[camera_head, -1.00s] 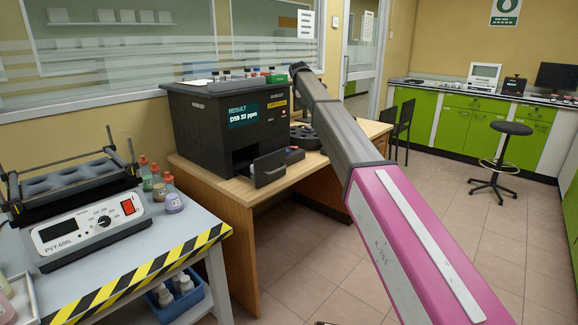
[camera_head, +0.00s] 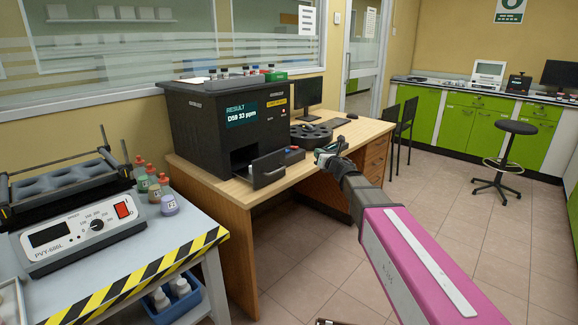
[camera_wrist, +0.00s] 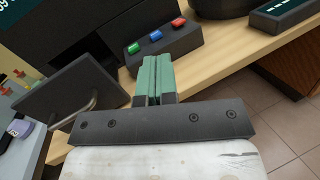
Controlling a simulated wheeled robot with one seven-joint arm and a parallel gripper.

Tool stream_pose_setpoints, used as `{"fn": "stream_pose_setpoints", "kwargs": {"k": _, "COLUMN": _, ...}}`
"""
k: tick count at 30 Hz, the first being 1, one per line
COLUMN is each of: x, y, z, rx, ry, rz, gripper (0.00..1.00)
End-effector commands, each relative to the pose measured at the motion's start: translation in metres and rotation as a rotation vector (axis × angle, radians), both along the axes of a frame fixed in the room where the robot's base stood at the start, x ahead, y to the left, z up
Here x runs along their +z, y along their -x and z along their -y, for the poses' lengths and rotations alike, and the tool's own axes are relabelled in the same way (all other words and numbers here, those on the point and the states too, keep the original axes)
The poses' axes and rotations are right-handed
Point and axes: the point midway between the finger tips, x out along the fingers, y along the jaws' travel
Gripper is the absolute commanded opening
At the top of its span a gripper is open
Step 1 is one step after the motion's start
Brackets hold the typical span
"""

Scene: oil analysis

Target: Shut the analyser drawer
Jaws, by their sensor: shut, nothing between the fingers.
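The black analyser (camera_head: 212,122) stands on the wooden desk, and its screen reads "RESULT D59 33 ppm". Its drawer (camera_head: 268,169) is pulled out at the lower right of its front, with a handle on the drawer face. In the wrist view the drawer front (camera_wrist: 72,98) with its metal handle is at the left. My gripper (camera_head: 322,156) is to the right of the drawer, apart from it, above the desk edge. In the wrist view my gripper's green fingers (camera_wrist: 154,72) are together with nothing between them, pointing toward the button box.
A box with green, blue and red buttons (camera_wrist: 160,48) sits beside the drawer. A dark round carousel (camera_head: 311,134) and a monitor (camera_head: 309,92) are behind. A grey bench with a PVY-686L device (camera_head: 80,236) and bottles stands at left. The floor before the desk is clear.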

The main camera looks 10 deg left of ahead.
Motion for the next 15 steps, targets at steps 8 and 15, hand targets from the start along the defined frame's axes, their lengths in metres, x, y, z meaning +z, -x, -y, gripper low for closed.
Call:
{"fn": "stream_pose_setpoints", "kwargs": {"k": 8, "x": -0.043, "y": 0.104, "z": 0.002, "rx": 0.294, "ry": 0.163, "rz": 0.117, "gripper": 0.00}}
{"fn": "stream_pose_setpoints", "kwargs": {"k": 15, "x": -0.049, "y": 0.109, "z": -0.007, "rx": 0.340, "ry": 0.185, "rz": 0.133, "gripper": 0.00}}
